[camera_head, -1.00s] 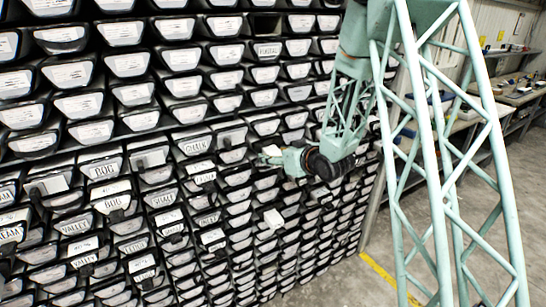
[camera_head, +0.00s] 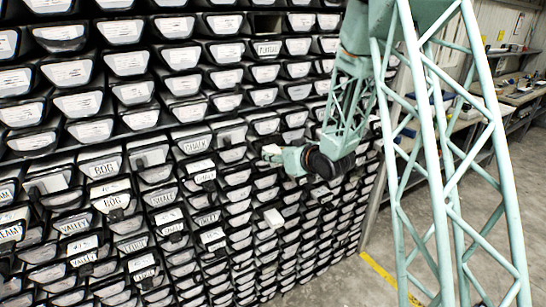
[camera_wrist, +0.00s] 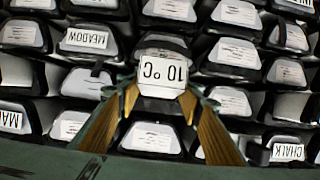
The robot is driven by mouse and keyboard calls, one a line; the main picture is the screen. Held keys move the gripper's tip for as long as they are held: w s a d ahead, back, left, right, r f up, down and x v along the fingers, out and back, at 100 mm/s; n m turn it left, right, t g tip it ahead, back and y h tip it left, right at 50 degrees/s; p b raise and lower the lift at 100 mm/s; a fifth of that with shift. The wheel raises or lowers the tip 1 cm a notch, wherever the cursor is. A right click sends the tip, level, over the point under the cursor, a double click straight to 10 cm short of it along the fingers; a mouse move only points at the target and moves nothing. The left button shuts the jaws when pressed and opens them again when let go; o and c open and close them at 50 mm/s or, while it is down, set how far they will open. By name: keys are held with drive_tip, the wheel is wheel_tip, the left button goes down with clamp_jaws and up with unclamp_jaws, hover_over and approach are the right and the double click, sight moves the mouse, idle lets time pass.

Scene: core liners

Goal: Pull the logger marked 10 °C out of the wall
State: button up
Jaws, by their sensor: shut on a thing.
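The logger marked 10 °C (camera_wrist: 165,72) is a white box, its label upside down in the wrist view. It is at the wall of core liners, between the two brown fingers of my gripper (camera_wrist: 160,99). The fingers are shut on its sides. In the head view my gripper (camera_head: 270,152) reaches the wall from the right, at about mid-height. The logger cannot be told clearly there. Its back end is hidden, so I cannot tell how deep it sits.
Rows of white-fronted liners fill the wall around the gripper. Labels such as MEADOW (camera_wrist: 86,39) and CHALK (camera_wrist: 287,152) show nearby. Shelves with items (camera_head: 510,95) and open floor (camera_head: 450,240) are at the right.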

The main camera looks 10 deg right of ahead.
drive_tip(key=shift+r, duration=0.15)
idle(0.4)
drive_tip(key=s+d+b, duration=0.2)
drive_tip(key=s+b, duration=0.1)
drive_tip(key=s, duration=0.4)
drive_tip(key=shift+s+d+b, duration=0.3)
drive_tip(key=shift+b, duration=0.05)
idle(1.0)
idle(0.3)
